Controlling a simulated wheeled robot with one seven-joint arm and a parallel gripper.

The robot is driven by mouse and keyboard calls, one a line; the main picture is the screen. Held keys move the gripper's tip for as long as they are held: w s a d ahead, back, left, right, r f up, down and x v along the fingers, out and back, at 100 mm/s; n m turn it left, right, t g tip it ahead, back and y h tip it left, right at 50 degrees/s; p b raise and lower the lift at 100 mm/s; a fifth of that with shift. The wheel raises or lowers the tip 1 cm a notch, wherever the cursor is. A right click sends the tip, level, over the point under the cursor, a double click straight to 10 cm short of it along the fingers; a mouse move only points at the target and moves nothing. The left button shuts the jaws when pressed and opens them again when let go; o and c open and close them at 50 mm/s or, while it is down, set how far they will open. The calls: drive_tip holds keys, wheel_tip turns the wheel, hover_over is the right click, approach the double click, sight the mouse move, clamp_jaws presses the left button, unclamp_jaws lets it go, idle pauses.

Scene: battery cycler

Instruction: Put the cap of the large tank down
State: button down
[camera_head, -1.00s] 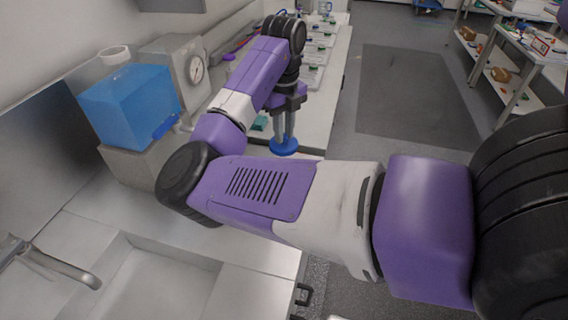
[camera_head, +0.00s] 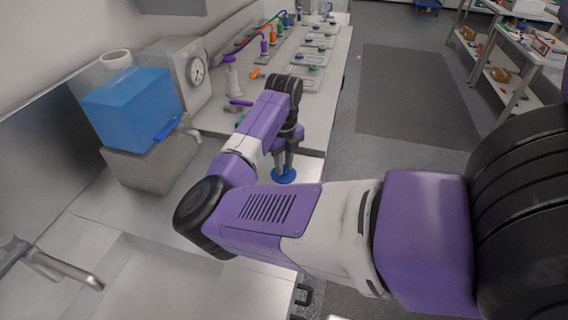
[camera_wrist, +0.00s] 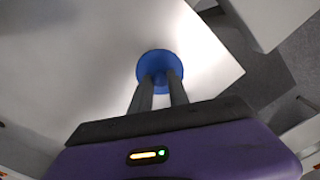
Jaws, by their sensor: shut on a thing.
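The cap of the large tank is a round blue disc (camera_head: 284,176), seen in the head view at the lower end of my gripper. It also shows in the wrist view (camera_wrist: 160,63) between and beyond the fingertips. My gripper (camera_head: 284,164) points down and is shut on the cap, over or on the white counter near its front edge. I cannot tell whether the cap touches the surface.
A grey box with a round gauge (camera_head: 196,70) stands behind the tank. A sink with a faucet (camera_head: 62,268) is at the front left. Coloured bottles and several trays (camera_head: 306,57) line the counter's far part. The white counter around the cap is mostly clear.

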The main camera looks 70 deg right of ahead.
drive_tip(key=shift+f, duration=0.1)
drive_tip(key=c, duration=1.3)
unclamp_jaws()
drive_tip(key=shift+o, duration=0.2)
